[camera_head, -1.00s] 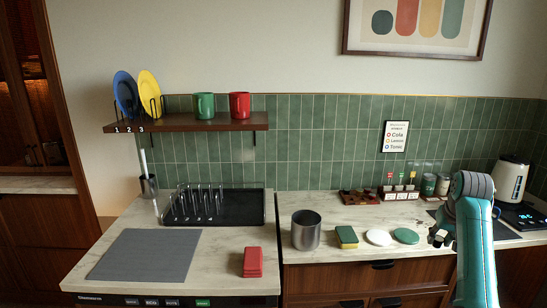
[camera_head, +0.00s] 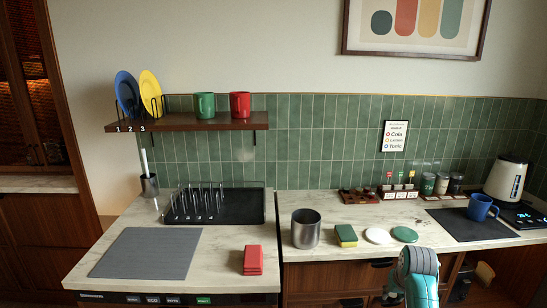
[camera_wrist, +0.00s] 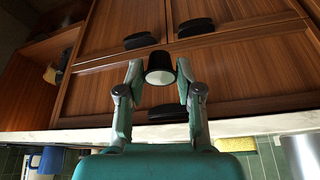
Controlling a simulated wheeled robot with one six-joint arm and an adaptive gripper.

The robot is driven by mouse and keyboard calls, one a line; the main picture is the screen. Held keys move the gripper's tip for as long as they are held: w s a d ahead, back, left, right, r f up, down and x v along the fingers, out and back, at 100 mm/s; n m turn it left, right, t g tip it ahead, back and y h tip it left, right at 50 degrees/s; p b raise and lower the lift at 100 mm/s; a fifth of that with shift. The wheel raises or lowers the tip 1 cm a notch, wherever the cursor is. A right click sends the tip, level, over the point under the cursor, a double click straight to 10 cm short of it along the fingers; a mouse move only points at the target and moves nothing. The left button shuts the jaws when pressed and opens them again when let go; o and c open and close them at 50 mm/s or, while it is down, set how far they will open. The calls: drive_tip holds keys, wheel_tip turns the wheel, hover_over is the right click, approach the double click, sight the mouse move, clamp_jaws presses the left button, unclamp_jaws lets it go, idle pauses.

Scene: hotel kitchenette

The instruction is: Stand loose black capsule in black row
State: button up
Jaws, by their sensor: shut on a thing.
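My gripper (camera_wrist: 159,78) is shut on a small black capsule (camera_wrist: 160,62) in the wrist view. The capsule sits between the two fingertips, its pale round face turned toward the camera. In the head view my arm is at the lower right, in front of the counter's front edge, and the capsule cannot be made out there. A dark wooden capsule holder (camera_head: 360,197) stands at the back of the counter, well away from my gripper. Small coloured markers (camera_head: 400,179) stand beside it. Its rows and any capsules in them are too small to tell apart.
Wooden drawer fronts with black handles (camera_wrist: 195,27) face my gripper. Counter between holder and discs is mostly clear.

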drive_tip(key=s+a+f+n+y, duration=0.1)
drive_tip(key=s+a+f+n, duration=0.1)
drive_tip(key=s+a+f, duration=1.5)
drive_tip(key=s+f, duration=0.4)
drive_tip(key=shift+a+f, duration=0.3)
drive_tip(key=shift+a, duration=0.1)
